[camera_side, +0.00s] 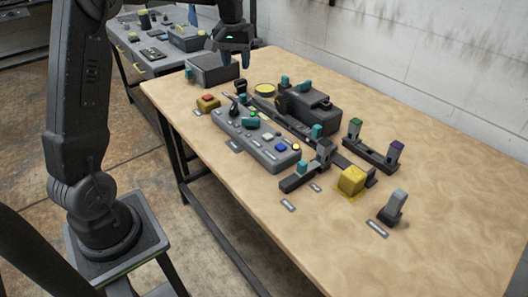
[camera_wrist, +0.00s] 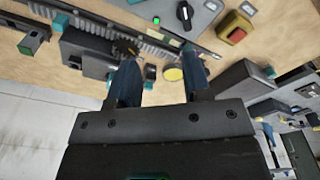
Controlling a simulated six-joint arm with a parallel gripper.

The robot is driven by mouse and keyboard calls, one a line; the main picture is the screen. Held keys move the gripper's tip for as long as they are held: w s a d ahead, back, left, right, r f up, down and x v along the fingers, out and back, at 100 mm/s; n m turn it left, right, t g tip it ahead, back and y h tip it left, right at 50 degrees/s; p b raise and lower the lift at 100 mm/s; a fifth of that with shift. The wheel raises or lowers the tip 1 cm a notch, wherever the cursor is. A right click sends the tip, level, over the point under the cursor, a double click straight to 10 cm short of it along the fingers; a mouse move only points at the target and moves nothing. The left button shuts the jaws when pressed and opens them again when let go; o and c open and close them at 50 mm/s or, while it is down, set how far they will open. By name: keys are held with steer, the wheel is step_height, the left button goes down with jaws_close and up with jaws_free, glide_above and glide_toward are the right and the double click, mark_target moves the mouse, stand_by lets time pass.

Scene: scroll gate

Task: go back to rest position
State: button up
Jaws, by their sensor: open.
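My gripper (camera_side: 234,55) hangs above the far end of the wooden table (camera_side: 430,125) in the side view, over a grey box (camera_side: 212,70). In the wrist view its two blue fingers (camera_wrist: 160,82) stand apart with nothing between them. It touches nothing that I can see. My arm rises from its stand at the left and reaches over the table from above.
A control panel (camera_side: 262,145) with coloured buttons stands mid-table, beside a dark rail mechanism (camera_side: 310,108). A red-topped yellow button box (camera_side: 207,103), a yellow cube (camera_side: 351,180) and a grey switch (camera_side: 393,207) also stand there. The right side of the table is clear.

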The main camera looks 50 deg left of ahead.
steer(key=s+d+r+m+t, duration=0.2)
steer(key=s+d+m, duration=0.1)
steer(key=s+d, duration=0.55)
steer(key=s+d+r+m+t, duration=0.1)
steer(key=s+d+r+m, duration=0.15)
steer(key=s+d, duration=0.55)
steer(key=s+d+f+m+t, duration=0.1)
steer(key=s+d+f+m, duration=0.1)
steer(key=s+d, duration=0.3)
steer(key=s+f, duration=0.1)
steer(key=s, duration=0.2)
steer(key=shift+d+f+t, duration=0.3)
steer(key=shift+t, duration=0.1)
steer(key=shift+w, duration=0.1)
steer(key=shift+c, duration=0.3)
